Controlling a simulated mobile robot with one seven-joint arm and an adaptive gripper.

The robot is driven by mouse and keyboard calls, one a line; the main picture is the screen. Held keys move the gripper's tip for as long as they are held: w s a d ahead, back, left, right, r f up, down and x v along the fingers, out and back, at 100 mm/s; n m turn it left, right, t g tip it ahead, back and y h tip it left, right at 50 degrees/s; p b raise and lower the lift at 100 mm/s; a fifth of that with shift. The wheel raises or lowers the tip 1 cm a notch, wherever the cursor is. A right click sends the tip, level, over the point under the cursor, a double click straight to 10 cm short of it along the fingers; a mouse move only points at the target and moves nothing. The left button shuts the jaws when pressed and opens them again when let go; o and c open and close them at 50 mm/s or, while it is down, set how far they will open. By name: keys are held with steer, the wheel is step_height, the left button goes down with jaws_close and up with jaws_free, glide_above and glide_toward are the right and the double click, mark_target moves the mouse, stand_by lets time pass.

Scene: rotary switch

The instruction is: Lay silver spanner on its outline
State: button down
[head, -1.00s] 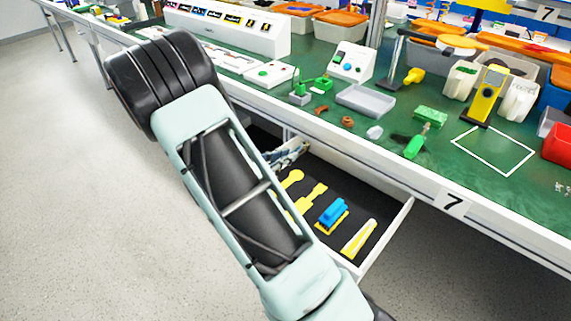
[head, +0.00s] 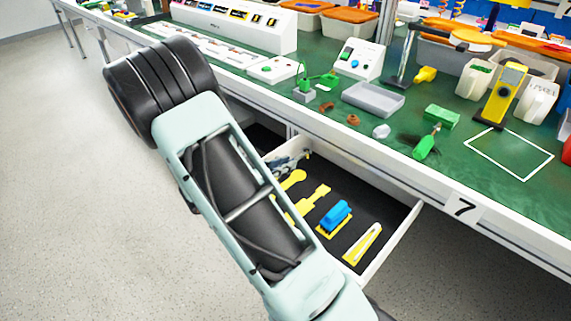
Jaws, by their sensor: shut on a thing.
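My gripper is not in view; my arm covers the left part of the drawer and runs out of the bottom of the head view. I cannot make out the silver spanner. The open drawer (head: 397,238) has a dark lining with yellow outlines. A round-ended yellow outline (head: 292,180) and a longer yellow outline (head: 313,199) lie partly behind my arm. A blue object (head: 336,214) sits on another yellow patch, and a yellow strip with a pale middle (head: 362,244) lies near the front right. I cannot tell for certain which outline is the spanner's.
Small blue-grey items (head: 290,161) lie at the drawer's back left. The green bench (head: 400,125) above holds a grey tray (head: 373,99), a green-handled tool (head: 427,144), a yellow device (head: 502,95) and a white square outline (head: 508,154). The floor at left is clear.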

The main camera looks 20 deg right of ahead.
steer(key=shift+s+f, duration=0.1)
steer(key=shift+f, duration=0.5)
steer(key=c, duration=1.9)
jaws_free()
steer(key=shift+s+f, duration=0.1)
steer(key=shift+f, duration=0.1)
steer(key=shift+c, duration=0.2)
steer(key=shift+a+r, duration=0.1)
steer(key=shift+r, duration=0.3)
steer(key=r+p+v, duration=0.1)
steer(key=p+v, duration=0.2)
steer(key=v, duration=0.9)
